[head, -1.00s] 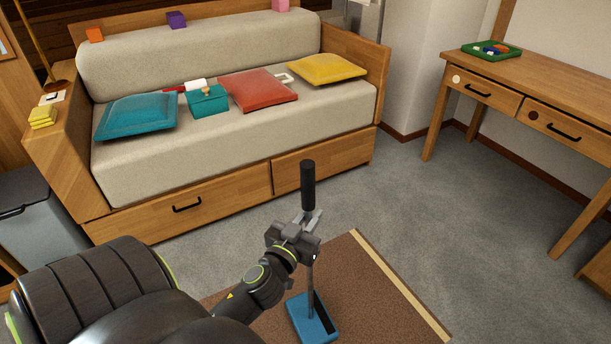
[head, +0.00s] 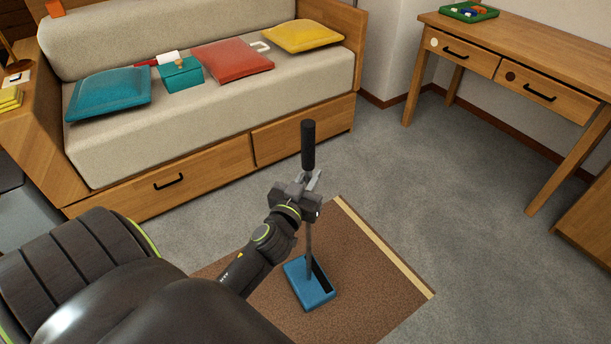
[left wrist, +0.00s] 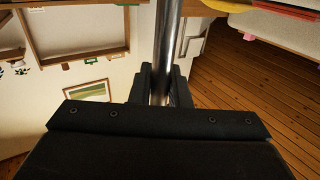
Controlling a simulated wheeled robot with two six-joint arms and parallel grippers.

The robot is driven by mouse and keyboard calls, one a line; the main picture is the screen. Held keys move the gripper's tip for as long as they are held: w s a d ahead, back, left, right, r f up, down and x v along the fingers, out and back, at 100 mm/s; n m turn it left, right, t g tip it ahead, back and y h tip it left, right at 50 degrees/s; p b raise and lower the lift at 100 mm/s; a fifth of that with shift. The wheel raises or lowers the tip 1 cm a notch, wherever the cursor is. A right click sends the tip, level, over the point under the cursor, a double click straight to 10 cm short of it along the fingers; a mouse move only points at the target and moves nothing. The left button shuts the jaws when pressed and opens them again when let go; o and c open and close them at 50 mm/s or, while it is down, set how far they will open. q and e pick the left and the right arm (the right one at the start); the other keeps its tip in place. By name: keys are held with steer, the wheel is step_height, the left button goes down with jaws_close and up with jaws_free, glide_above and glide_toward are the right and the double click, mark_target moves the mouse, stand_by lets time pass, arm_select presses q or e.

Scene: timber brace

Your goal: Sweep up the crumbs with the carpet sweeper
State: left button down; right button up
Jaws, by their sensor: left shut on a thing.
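The carpet sweeper (head: 309,284) has a blue head on the brown rug (head: 370,268) and a thin metal pole with a black grip (head: 308,145) at its top. The pole leans only slightly. My left gripper (head: 309,184) is shut on the pole just below the black grip. In the left wrist view the metal pole (left wrist: 166,50) runs up between the two dark fingers. I can make out no crumbs on the visible rug; my left arm hides part of it. My right gripper is not in view.
A sofa (head: 200,117) with wooden drawers stands behind the rug, bearing cushions and a teal box (head: 181,76). A wooden desk (head: 530,50) with a green tray (head: 468,12) stands at the right. Grey carpet between rug, sofa and desk is clear.

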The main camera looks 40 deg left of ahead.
arm_select(q)
steer(key=w+d+b, duration=0.3)
steer(key=w, duration=0.6)
steer(key=w+d+b, duration=0.3)
steer(key=w+b, duration=0.1)
steer(key=w, duration=0.5)
stand_by(1.8)
step_height(320, 180, up, 6)
steer(key=p, duration=0.5)
steer(key=shift+w, duration=0.1)
stand_by(0.4)
